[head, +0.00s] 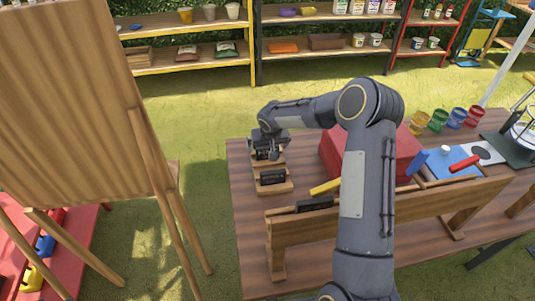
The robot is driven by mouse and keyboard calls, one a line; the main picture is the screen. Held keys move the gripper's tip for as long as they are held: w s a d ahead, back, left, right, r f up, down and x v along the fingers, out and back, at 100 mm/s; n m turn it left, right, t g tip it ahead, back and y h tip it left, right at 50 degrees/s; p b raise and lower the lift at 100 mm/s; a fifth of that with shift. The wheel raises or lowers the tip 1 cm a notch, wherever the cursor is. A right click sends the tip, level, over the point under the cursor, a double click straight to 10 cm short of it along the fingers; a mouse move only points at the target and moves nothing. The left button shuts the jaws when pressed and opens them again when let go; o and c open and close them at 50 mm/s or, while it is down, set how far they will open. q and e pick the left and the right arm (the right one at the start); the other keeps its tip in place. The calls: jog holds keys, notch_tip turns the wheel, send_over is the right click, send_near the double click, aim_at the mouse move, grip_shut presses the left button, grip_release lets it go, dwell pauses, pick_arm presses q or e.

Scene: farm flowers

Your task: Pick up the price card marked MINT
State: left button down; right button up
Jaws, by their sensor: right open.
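Two small dark cards stand on wooden holders at the left end of the wooden table (245,215). The nearer card (272,177) shows in full. The farther card (264,155) is partly hidden under my right gripper (267,147). The lettering on both is too small to read, so I cannot tell which one is marked MINT. My right gripper is open, pointing down right at the farther card; I cannot tell whether it touches it. My left gripper is out of view.
A red box (335,158) sits right of the cards, behind my right arm. A wooden rail (430,208) runs along the table's front, with another dark piece (314,203) beside it. Coloured cups (438,120) stand at the back right. A large wooden board (70,95) stands at left.

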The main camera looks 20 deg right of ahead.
jog(key=c, duration=1)
jog(key=shift+c, duration=0.2)
jog(key=shift+r, duration=0.15)
